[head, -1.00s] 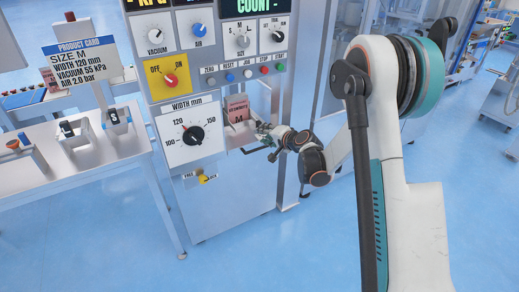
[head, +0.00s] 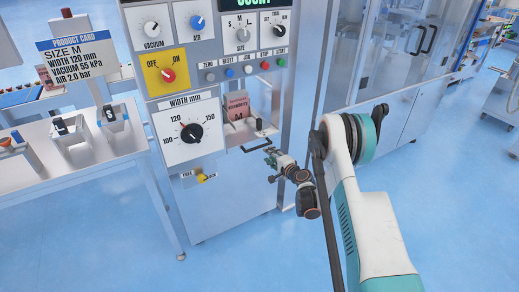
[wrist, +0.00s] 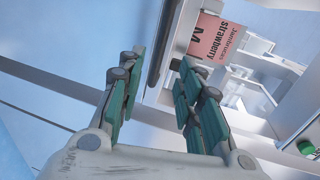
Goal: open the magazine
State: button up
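The magazine (head: 231,131) is a tray in the machine's front, below the button row. It holds a pink pouch (head: 237,105) marked strawberry and M. A dark bar handle (head: 257,145) sticks out at its front. In the wrist view the pouch (wrist: 216,38) is at the upper right and a dark bar, apparently the handle (wrist: 164,40), runs down toward the fingertips. My gripper (head: 270,156) is just below and right of the handle. In the wrist view my gripper (wrist: 160,68) has its green fingers apart with nothing between them. Whether the fingertips touch the bar is unclear.
A side table (head: 75,155) with small bins stands at the left. A glazed cabinet (head: 395,60) stands behind my arm. The floor at the front right is clear.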

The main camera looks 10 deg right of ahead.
aim_at(260, 147)
jog(key=shift+b+x, duration=1.5)
jog(key=shift+x, duration=3.8)
jog(key=shift+c, duration=0.3)
grip_shut()
